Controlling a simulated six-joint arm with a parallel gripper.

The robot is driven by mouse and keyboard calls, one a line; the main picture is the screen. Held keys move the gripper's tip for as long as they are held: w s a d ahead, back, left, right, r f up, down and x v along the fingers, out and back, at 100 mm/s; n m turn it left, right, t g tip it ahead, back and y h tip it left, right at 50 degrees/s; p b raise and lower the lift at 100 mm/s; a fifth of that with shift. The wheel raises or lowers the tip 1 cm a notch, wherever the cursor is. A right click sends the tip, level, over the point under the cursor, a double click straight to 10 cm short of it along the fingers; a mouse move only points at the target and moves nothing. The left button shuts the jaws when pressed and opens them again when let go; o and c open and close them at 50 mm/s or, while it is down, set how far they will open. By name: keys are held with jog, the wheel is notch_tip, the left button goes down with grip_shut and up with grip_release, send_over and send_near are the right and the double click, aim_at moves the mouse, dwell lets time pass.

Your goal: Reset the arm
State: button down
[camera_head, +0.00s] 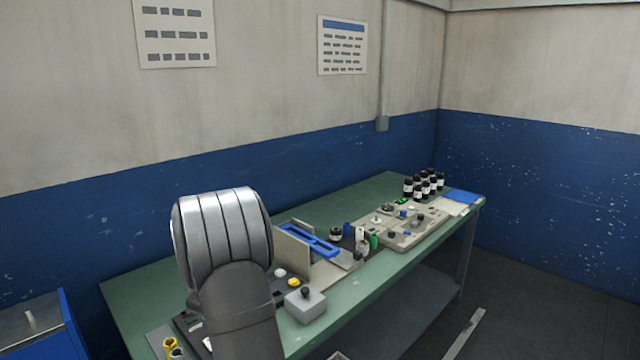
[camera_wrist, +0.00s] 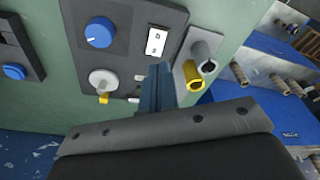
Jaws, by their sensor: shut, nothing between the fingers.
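My gripper (camera_wrist: 155,92) shows in the wrist view, its fingers shut together with nothing between them. It is in front of a dark control panel (camera_wrist: 127,15) that carries a blue knob (camera_wrist: 99,32), a white knob (camera_wrist: 103,80) and a white switch plate (camera_wrist: 157,41). A grey and a yellow cylindrical fitting (camera_wrist: 200,87) are just right of the fingertips; I cannot tell whether they touch. In the head view my arm rises at the lower left and hides part of the bench; the gripper itself is not visible there.
The green bench (camera_head: 372,200) bears a blue frame (camera_head: 310,240), a grey box with a black knob (camera_head: 305,304), several dark bottles (camera_head: 420,186) and a beige tray (camera_head: 396,240). A blue-sided cabinet (camera_head: 62,325) stands at lower left. The bench's far-left top is fairly clear.

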notch_tip(320, 180, down, 7)
dwell(0.7)
jog(key=shift+r, duration=0.15)
jog(key=d+r+n, duration=0.3)
jog(key=r+n, duration=0.2)
jog(key=r, duration=0.5)
jog(key=d+r+n+y, duration=0.1)
jog(key=d+r+n, duration=0.2)
jog(key=r, duration=0.7)
jog(key=shift+w+n, duration=0.3)
jog(key=shift+n, duration=1.1)
jog(key=shift+a, duration=0.1)
